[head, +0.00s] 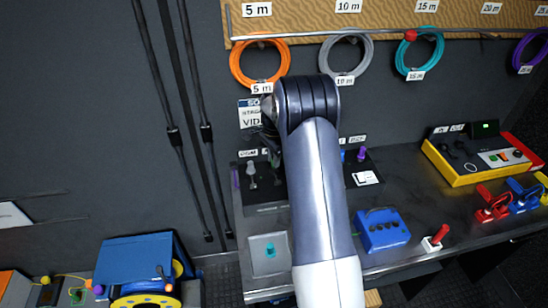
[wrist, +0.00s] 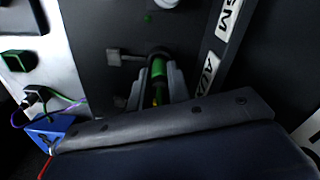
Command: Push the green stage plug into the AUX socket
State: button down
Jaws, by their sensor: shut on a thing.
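The green stage plug (wrist: 158,70) is between the two fingers of my gripper (wrist: 158,88) in the wrist view, with a yellow band lower on it. My gripper is shut on the plug. The plug's far end meets a dark round shape on the dark panel; I cannot tell whether it is inside a socket. A white AUX label (wrist: 209,70) is on the panel just right of the plug. The AUX socket itself is not clearly seen. In the head view my arm hides the plug and most of my gripper, which is near the wall panel.
A grey lever-like part (wrist: 125,57) stands left of the plug. In the head view, a blue box (head: 382,229) and a red switch (head: 435,238) sit on the bench (head: 335,225). A yellow device (head: 480,155) stands right. Cable coils, including an orange one (head: 238,65), hang above.

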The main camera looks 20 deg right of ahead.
jog(key=shift+f, duration=0.4)
jog(key=c, duration=1.3)
grip_release()
jog(key=shift+o, duration=0.2)
notch_tip(320, 180, up, 11)
jog(key=shift+f+b, duration=0.1)
jog(key=shift+b, duration=0.85)
notch_tip(320, 180, down, 11)
jog(key=shift+r+p, duration=0.1)
jog(key=shift+p, duration=0.75)
jog(key=shift+r, duration=0.45)
